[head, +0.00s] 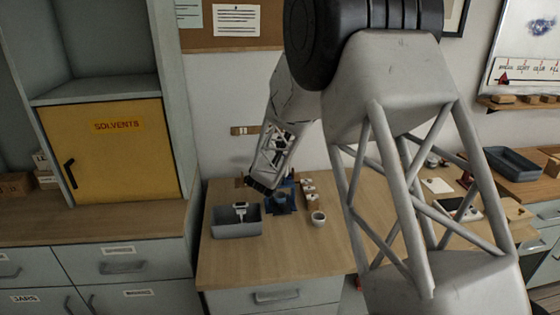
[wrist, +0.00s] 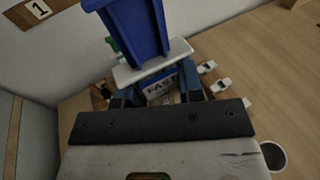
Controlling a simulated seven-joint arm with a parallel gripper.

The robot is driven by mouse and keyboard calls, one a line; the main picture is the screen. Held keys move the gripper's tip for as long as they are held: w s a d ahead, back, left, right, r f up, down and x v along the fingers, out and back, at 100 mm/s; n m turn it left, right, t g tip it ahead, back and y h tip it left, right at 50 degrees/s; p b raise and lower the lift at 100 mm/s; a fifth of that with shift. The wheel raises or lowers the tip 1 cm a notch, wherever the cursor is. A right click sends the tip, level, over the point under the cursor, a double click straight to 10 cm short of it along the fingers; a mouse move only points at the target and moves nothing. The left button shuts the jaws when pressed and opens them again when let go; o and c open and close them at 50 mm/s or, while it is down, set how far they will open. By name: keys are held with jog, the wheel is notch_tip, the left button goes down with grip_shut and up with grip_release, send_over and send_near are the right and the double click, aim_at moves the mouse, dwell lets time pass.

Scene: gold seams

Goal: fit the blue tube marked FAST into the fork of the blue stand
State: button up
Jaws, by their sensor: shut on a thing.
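The blue tube (wrist: 158,88), with a FAST label, is between the fingers of my gripper (wrist: 165,97) in the wrist view. My gripper is shut on it. A white flange and a large blue upright part rise above the label, seemingly of the same tube. In the head view my gripper (head: 264,184) is low over the back of the bench. The blue stand (head: 281,204) is just to its right and below. The arm and the dim view hide where the tube meets the stand; I cannot tell whether it sits in the fork.
A grey bin (head: 237,229) with a white object in it stands left of the stand. A white cup (head: 318,218) is to the right. Several small white-topped pieces (head: 309,188) stand behind it. The wooden bench (head: 270,262) is clear in front. A wall is close behind.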

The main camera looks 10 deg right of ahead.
jog(key=shift+f, duration=1.4)
dwell(2.6)
jog(key=o, duration=1.1)
jog(key=shift+c, duration=0.2)
jog(key=shift+f, duration=0.2)
jog(key=shift+o, duration=0.6)
jog(key=shift+s, duration=0.1)
jog(key=shift+v, duration=2.4)
